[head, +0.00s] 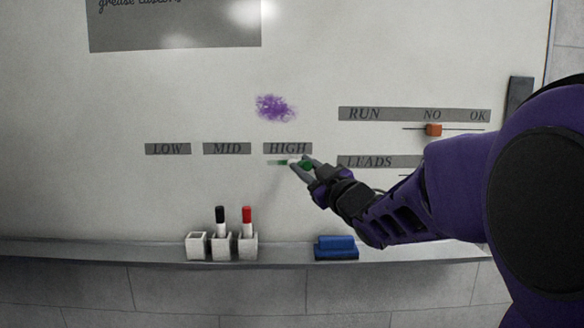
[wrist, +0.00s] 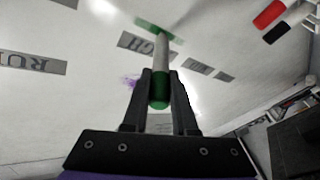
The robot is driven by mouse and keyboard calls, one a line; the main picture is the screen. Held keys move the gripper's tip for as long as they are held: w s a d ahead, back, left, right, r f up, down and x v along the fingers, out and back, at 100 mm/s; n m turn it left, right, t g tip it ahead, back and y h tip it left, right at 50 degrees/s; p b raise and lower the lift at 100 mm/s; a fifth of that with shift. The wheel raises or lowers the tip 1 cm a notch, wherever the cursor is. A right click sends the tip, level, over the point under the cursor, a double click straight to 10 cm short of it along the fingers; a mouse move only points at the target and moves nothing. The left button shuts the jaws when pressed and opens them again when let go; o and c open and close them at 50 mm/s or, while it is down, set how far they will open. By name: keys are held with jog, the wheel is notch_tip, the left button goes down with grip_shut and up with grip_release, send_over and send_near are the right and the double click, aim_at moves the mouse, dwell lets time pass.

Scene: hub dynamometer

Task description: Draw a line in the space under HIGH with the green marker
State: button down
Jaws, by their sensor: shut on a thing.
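My gripper (head: 302,166) is shut on the green marker, in front of the whiteboard (head: 110,110) just below the HIGH label (head: 288,148). In the wrist view the green marker (wrist: 160,75) sits between the fingers of my gripper (wrist: 160,85), white body outward, with its far end at the board. Whether the tip touches the board is hard to tell.
LOW (head: 168,149) and MID (head: 227,148) labels lie left of HIGH. A purple scribble (head: 275,108) is above. On the ledge (head: 110,250) stand white holders with a black marker (head: 220,218) and a red marker (head: 247,220), and a blue eraser (head: 336,246). An orange slider (head: 433,130) is at right.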

dwell(0.3)
jog(key=shift+d, duration=0.6)
jog(key=shift+d, duration=0.75)
jog(key=shift+d, duration=0.15)
jog(key=shift+d, duration=0.5)
jog(key=shift+s+d, duration=0.1)
jog(key=shift+d, duration=0.6)
